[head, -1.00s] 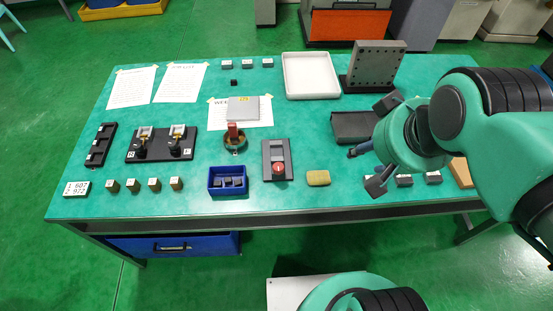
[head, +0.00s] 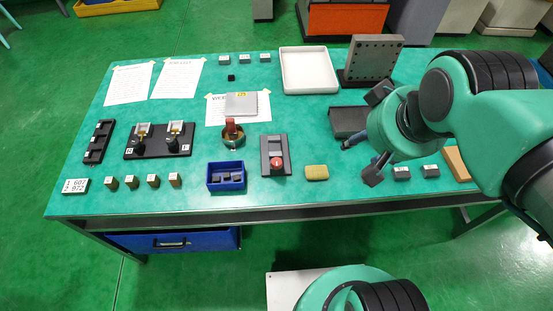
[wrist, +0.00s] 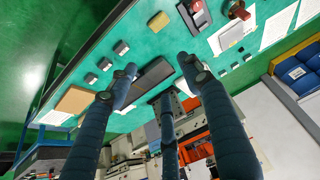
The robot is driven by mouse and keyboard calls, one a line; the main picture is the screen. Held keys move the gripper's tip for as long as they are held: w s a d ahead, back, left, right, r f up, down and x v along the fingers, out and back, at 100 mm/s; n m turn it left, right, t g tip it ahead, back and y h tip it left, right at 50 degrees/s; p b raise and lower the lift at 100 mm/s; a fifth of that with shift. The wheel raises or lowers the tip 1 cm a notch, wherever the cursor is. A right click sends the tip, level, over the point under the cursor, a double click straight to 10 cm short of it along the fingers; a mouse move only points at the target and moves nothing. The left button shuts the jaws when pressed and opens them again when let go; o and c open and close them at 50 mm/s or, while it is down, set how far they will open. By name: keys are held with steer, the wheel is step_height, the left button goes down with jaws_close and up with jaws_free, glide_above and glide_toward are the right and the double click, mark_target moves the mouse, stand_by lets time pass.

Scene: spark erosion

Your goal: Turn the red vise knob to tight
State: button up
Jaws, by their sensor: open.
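The grey vise (head: 265,145) lies on the green table, right of the blue bin. Its round red knob (head: 277,161) is on the front half. The vise (wrist: 190,18) and its knob (wrist: 197,6) also show at the top of the wrist view. My gripper (head: 362,138) is to the right of the vise, above the table, with its fingers spread and nothing between them. Its three fingers (wrist: 158,80) reach apart in the wrist view. I cannot read the knob's setting.
A yellow sponge (head: 317,172) and a blue bin (head: 226,187) flank the vise. Behind are a red-handled part (head: 231,128), a white tray (head: 283,70) and an upright drilled plate (head: 350,75). A dark flat block (head: 345,121) is beside my gripper.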

steer(key=w+a+f+n+g+p, duration=0.1)
steer(key=w+a+n+p, duration=0.2)
steer(key=w+n, duration=0.3)
steer(key=n+g+p, duration=0.4)
steer(key=n+p, duration=0.3)
steer(key=n, duration=0.6)
glide_above(276, 161)
step_height(276, 161, down, 18)
steer(key=shift+s+r, duration=0.1)
steer(key=shift+r, duration=0.1)
steer(key=shift+d+f, duration=0.1)
steer(key=shift+f, duration=0.1)
step_height(276, 161, down, 13)
steer(key=shift+f+b, duration=0.2)
steer(key=shift+b, duration=1)
steer(key=shift+c, duration=0.3)
steer(key=c, duration=1.1)
